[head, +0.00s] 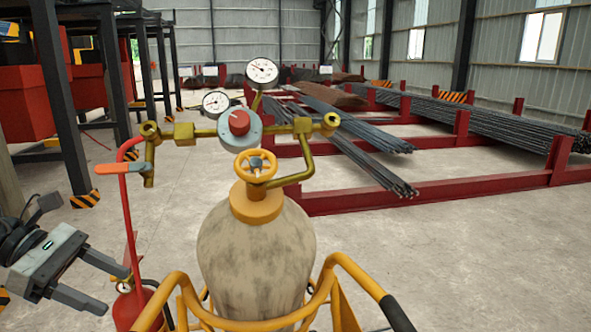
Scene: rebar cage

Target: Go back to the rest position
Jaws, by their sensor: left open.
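My left gripper (115,291) is at the lower left of the head view. Its two fingers are spread apart and nothing is between them. It is just left of a red fire extinguisher (135,308) and left of the gas cylinder (256,255); I cannot tell whether it touches the extinguisher. My right gripper is not in view. The cylinder stands upright with a yellow handwheel (255,166), a red regulator knob (239,122) and two gauges on top. An orange-handled lever (113,168) is on the left of the brass piping.
A yellow cart frame (352,268) surrounds the cylinder close in front of me. Red racks (430,190) with rebar bundles (365,160) stand behind on the right. Dark steel posts (62,105) stand at the left. The concrete floor (470,265) at right is clear.

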